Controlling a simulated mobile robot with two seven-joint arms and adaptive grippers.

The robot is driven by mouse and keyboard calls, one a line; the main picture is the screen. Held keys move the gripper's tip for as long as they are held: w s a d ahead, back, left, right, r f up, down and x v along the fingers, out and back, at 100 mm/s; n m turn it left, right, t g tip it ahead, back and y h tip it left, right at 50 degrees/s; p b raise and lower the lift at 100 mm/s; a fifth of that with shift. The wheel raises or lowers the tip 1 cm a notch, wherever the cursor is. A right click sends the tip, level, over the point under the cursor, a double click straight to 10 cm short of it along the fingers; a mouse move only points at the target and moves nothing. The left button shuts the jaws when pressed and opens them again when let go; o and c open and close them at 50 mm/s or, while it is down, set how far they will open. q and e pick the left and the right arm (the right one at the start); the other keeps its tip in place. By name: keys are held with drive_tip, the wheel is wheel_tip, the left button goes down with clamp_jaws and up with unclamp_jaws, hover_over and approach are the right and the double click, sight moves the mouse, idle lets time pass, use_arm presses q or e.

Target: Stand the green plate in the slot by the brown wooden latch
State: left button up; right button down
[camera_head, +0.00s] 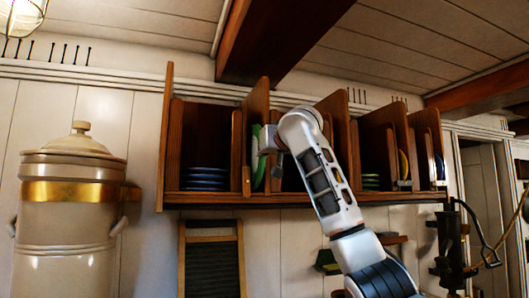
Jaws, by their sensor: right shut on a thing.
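The green plate (257,158) stands on edge in the wooden rack, just right of a tall divider. My right gripper (267,142) is shut on it at its right side. The brown wooden latch (246,180) is a small upright piece at the rack's front edge, just left of the plate's lower part. The plate's lower edge is close to the shelf; I cannot tell whether it touches. My right arm hides the middle of the rack. My left gripper is not in view.
The wooden rack (300,199) has several tall dividers. Blue plates (205,178) lie stacked in its left compartment, and green plates (371,181) lie right of my arm. A yellow plate (403,164) stands further right. A large beige crock (70,225) stands at left.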

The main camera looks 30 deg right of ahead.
sight(255, 160)
drive_tip(key=shift+w+r, duration=0.1)
drive_tip(key=shift+r, duration=0.05)
drive_tip(key=shift+x, duration=3.75)
drive_tip(key=shift+r, duration=0.15)
drive_tip(key=shift+w+f+b, duration=0.25)
drive_tip(key=shift+f+b, duration=0.15)
drive_tip(key=shift+f, duration=0.3)
drive_tip(key=c, duration=2.1)
unclamp_jaws()
drive_tip(key=shift+c, duration=0.2)
drive_tip(key=o, duration=0.3)
drive_tip(key=shift+f, duration=0.2)
